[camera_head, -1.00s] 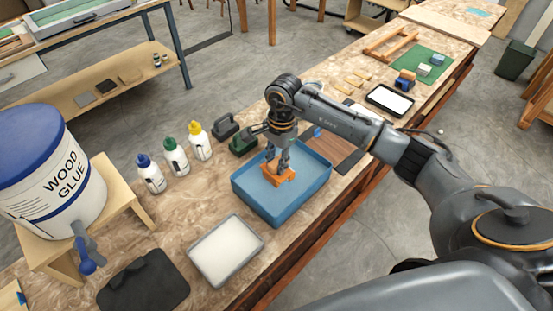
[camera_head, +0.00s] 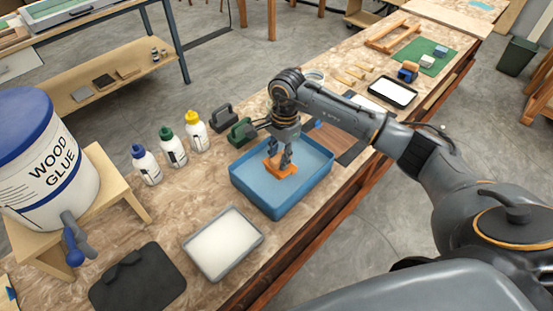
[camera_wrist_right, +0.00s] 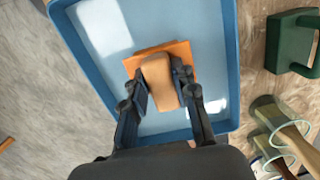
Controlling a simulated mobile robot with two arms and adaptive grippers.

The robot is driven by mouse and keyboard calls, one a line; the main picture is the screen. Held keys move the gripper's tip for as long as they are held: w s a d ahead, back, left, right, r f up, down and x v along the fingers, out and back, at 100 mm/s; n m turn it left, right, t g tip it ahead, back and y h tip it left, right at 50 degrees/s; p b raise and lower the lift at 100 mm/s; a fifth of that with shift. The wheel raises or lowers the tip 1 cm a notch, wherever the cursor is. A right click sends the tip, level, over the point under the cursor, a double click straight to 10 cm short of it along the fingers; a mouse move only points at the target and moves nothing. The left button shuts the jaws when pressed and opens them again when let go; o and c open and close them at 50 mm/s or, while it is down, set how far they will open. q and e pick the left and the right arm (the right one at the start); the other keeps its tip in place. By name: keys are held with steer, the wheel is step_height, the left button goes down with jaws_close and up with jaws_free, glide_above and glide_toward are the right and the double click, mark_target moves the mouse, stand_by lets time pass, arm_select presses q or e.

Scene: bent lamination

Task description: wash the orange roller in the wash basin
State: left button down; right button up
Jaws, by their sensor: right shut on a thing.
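The orange roller (camera_head: 273,170) is inside the blue wash basin (camera_head: 257,197), near its middle. In the right wrist view it shows as a flat orange block (camera_wrist_right: 184,51) with a rounded tan handle (camera_wrist_right: 158,82) on top. My right gripper (camera_head: 279,161) reaches down into the basin. Its fingers are shut on the handle, one on each side, as the right wrist view (camera_wrist_right: 160,84) shows. Whether the roller's underside touches the basin floor (camera_wrist_right: 115,68) cannot be told. My left gripper is not in view.
A green tool (camera_head: 241,132) and a dark grey tool (camera_head: 222,118) stand just beyond the basin. Several glue bottles (camera_head: 173,148) stand to its left, by a big glue bucket (camera_head: 40,165). A white-filled tray (camera_head: 222,246) and a black mat (camera_head: 138,284) lie in front.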

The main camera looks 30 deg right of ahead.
steer(key=shift+w+d+b, duration=0.2)
steer(key=shift+d, duration=0.3)
steer(key=shift+w+d+b, duration=0.15)
steer(key=shift+d, duration=0.3)
steer(key=shift+s+a, duration=0.35)
steer(key=shift+a, duration=0.6)
steer(key=shift+s+a, duration=0.35)
steer(key=shift+a, duration=0.65)
steer(key=shift+s+a, duration=0.35)
steer(key=shift+a, duration=0.6)
steer(key=shift+w+d+f+b, duration=0.1)
steer(key=shift+w+d+b, duration=0.15)
steer(key=shift+d+b, duration=0.3)
steer(key=shift+w+d+f+b, duration=0.1)
steer(key=shift+w+d+b, duration=0.15)
steer(key=shift+d, duration=0.45)
steer(key=shift+w+d+r+b, duration=0.15)
steer(key=shift+d+b, duration=0.15)
steer(key=shift+d, duration=0.25)
steer(key=shift+w+d+f+b, duration=0.1)
steer(key=shift+w+d+b, duration=0.15)
steer(key=shift+d, duration=0.3)
steer(key=shift+w+d+r+b, duration=0.1)
steer(key=shift+d+b, duration=0.25)
steer(key=shift+d, duration=0.2)
